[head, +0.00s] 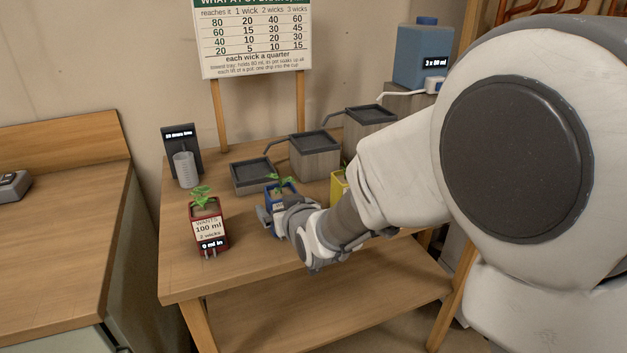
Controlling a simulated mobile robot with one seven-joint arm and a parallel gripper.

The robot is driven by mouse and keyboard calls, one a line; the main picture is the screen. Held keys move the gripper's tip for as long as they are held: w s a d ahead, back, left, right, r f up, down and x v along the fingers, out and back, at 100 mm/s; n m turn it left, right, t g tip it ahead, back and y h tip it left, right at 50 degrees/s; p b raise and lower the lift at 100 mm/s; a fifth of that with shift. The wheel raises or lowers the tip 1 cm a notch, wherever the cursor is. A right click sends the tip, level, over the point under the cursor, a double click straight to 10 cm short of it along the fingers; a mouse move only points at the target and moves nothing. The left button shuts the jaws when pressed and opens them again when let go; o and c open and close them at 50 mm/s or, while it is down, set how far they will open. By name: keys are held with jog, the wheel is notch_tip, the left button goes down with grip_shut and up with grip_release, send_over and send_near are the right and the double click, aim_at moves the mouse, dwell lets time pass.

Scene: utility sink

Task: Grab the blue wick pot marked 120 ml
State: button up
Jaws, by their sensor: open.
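The blue pot (270,217) holds a green plant and stands on the wooden table, in the middle of the head view. My gripper (272,221) is open at the front of the blue pot and covers most of its front face. Any mark on the blue pot is hidden behind my gripper and wrist. I cannot tell whether the fingers touch the pot.
A red pot (209,230) reading 100 ml stands to the left, and a yellow pot (338,187) is partly hidden by my arm. Stepped dark trays (251,176) and a measuring cup (185,170) stand behind. A sign (250,40) rises at the back.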

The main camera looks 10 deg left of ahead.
jog(key=shift+w+a+f, duration=0.15)
jog(key=shift+w, duration=0.05)
jog(key=c, duration=1.5)
